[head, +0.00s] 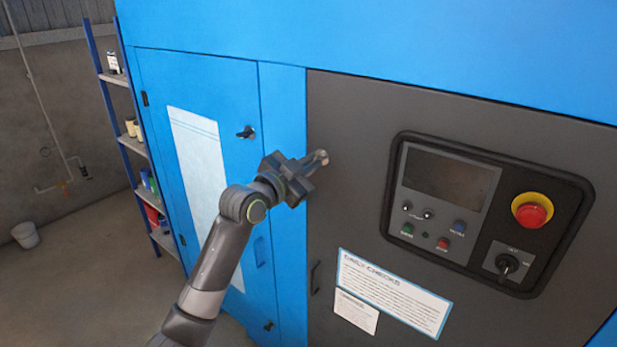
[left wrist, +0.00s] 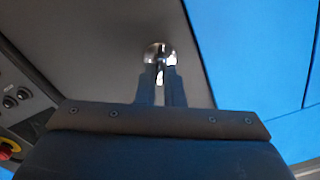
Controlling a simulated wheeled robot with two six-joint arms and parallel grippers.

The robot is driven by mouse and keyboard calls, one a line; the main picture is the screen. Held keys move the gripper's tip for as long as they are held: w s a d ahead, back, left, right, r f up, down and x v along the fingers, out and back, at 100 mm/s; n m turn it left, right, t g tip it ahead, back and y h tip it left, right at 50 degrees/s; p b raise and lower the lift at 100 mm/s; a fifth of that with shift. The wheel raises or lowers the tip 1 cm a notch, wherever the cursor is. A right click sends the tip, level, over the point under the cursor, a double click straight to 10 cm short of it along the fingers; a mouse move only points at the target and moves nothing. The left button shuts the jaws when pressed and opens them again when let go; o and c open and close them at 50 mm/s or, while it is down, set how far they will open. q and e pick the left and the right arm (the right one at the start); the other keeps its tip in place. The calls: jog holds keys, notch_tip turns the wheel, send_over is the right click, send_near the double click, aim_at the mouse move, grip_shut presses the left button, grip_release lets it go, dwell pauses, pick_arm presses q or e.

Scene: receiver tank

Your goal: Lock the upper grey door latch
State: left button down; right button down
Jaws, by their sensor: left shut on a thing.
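The upper grey door latch (head: 322,157) is a small shiny metal knob near the upper left edge of the dark grey door (head: 350,115). In the left wrist view the latch (left wrist: 158,52) shows as a round chrome piece between and just beyond the fingertips. My left gripper (head: 311,163) is at the latch, and its fingers (left wrist: 160,82) are close together, shut on it. The fingers hide part of the latch, so I cannot tell its exact turn. My right gripper is not in view.
A control panel with a red emergency button (head: 532,211) sits right of the latch. The blue door left of it has a black latch (head: 246,132). A black handle (head: 315,278) and a checks label (head: 390,292) are lower down. Shelves (head: 130,130) stand at far left.

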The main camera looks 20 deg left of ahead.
pick_arm(q)
jog(key=shift+f+m+b, duration=0.2)
jog(key=shift+m+b, duration=4.35)
jog(key=shift+m, duration=1.35)
jog(key=c, duration=1.5)
grip_release()
jog(key=shift+d, duration=0.1)
jog(key=shift+c, duration=0.2)
jog(key=shift+s, duration=0.1)
